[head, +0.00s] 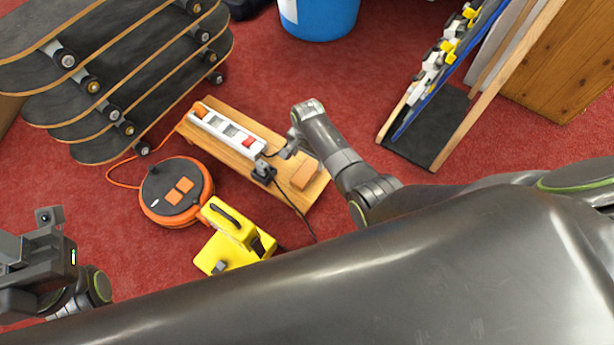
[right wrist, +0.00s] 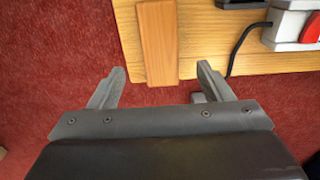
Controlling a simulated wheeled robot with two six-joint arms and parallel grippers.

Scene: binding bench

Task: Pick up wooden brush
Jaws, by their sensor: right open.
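The wooden brush (head: 305,173), a plain reddish-brown block here, lies on the wooden board (head: 225,119) at its lower right part. In the right wrist view the brush (right wrist: 157,42) runs down from the board, its near end overhanging the board's edge. My right gripper (head: 290,152) is open and empty just above the brush in the head view. In the right wrist view the right gripper's fingertips (right wrist: 162,69) stand on either side of the brush's near end, with a gap on both sides. My left gripper (head: 28,268) is at the far left, away from the brush; its jaws are unclear.
A white power strip (head: 228,130) and black plug (head: 263,172) with cable sit on the board. An orange cable reel (head: 175,190) and a yellow case (head: 235,240) stand nearby on red carpet. Skateboards (head: 110,70), a blue bucket (head: 320,18) and a rack (head: 455,130) surround the area.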

